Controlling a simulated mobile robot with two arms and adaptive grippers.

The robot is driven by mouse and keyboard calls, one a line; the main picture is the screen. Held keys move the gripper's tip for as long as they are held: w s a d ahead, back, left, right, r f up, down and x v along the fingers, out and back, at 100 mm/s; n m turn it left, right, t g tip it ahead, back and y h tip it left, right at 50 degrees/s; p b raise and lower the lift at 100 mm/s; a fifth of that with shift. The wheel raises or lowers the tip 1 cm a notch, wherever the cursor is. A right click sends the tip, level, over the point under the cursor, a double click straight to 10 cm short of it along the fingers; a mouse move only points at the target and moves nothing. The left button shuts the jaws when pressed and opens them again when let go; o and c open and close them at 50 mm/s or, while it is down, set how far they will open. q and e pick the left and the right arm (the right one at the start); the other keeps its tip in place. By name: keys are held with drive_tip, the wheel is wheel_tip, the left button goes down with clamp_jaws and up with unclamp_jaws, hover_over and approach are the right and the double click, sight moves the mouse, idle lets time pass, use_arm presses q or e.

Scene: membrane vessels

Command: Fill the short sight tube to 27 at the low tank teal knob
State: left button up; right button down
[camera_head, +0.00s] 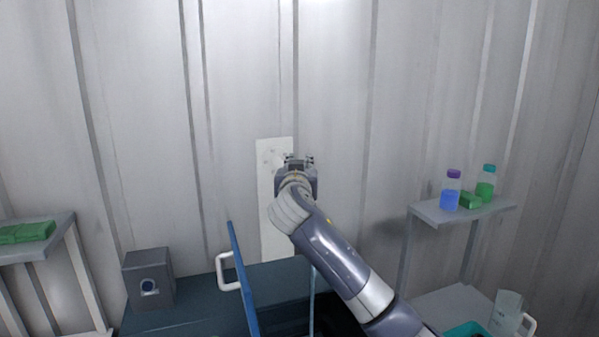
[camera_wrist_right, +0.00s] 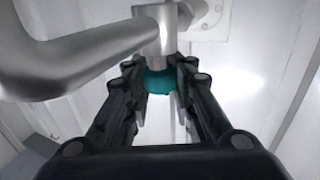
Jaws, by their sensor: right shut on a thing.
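The teal knob (camera_wrist_right: 158,82) sits under a grey metal tap body (camera_wrist_right: 153,35) in the right wrist view. My right gripper (camera_wrist_right: 160,98) has one finger on each side of the knob and is shut on it. In the head view my right gripper (camera_head: 298,161) is at the white wall panel (camera_head: 275,235), and the wrist hides the knob there. I cannot make out the sight tube or its scale in either view. My left gripper is not in view.
A thick metal pipe (camera_wrist_right: 75,62) runs left from the tap. A blue upright panel (camera_head: 241,275) and a grey box (camera_head: 148,279) stand on the dark counter. A right shelf (camera_head: 432,213) holds a blue-filled bottle (camera_head: 450,197) and a green-filled bottle (camera_head: 485,190).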

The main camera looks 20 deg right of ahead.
drive_tip(key=shift+a+f+m+g+h+b, duration=0.1)
drive_tip(key=shift+f+m+g+h+b, duration=0.3)
drive_tip(key=shift+m+h+b, duration=0.15)
idle(1.0)
drive_tip(key=c, duration=1.4)
unclamp_jaws()
drive_tip(key=shift+o, duration=0.3)
drive_tip(key=shift+r, duration=0.2)
drive_tip(key=shift+r, duration=0.1)
drive_tip(key=shift+s, duration=0.15)
drive_tip(key=v, duration=1.2)
drive_tip(key=shift+f, duration=0.25)
